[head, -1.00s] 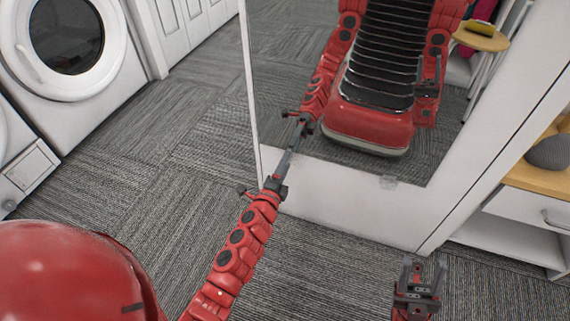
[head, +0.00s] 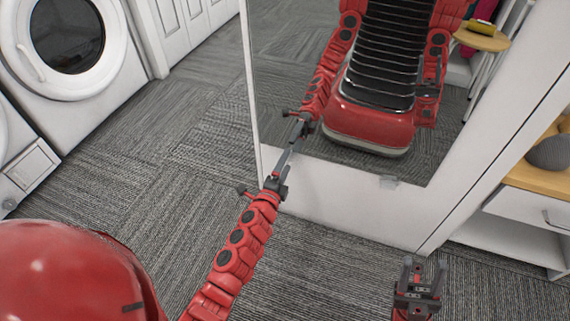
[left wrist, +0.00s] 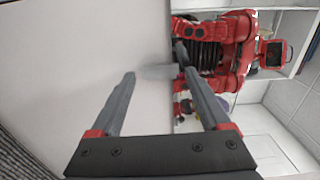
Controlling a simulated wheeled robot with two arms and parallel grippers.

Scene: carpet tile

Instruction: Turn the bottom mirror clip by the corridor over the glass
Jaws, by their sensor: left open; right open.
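The mirror (head: 275,75) stands in a white frame (head: 345,203). My left gripper (head: 288,157) is at the mirror's lower left edge, fingers pointing at it, open. In the left wrist view a small translucent clip (left wrist: 160,72) lies between the open fingers (left wrist: 160,85), mostly on the white panel, its right end at the mirror edge. I cannot tell whether the fingers touch it. This clip is hidden behind the gripper in the head view. Another clear clip (head: 388,182) sits further right on the bottom edge. My right gripper (head: 423,272) is open and empty at the lower right.
A washing machine (head: 70,45) stands at the upper left, with white doors (head: 195,22) beyond it. A white shelf unit with a drawer (head: 525,208) and wooden top is at the right. Carpet (head: 130,170) left of the mirror is clear. The mirror reflects my body and arms.

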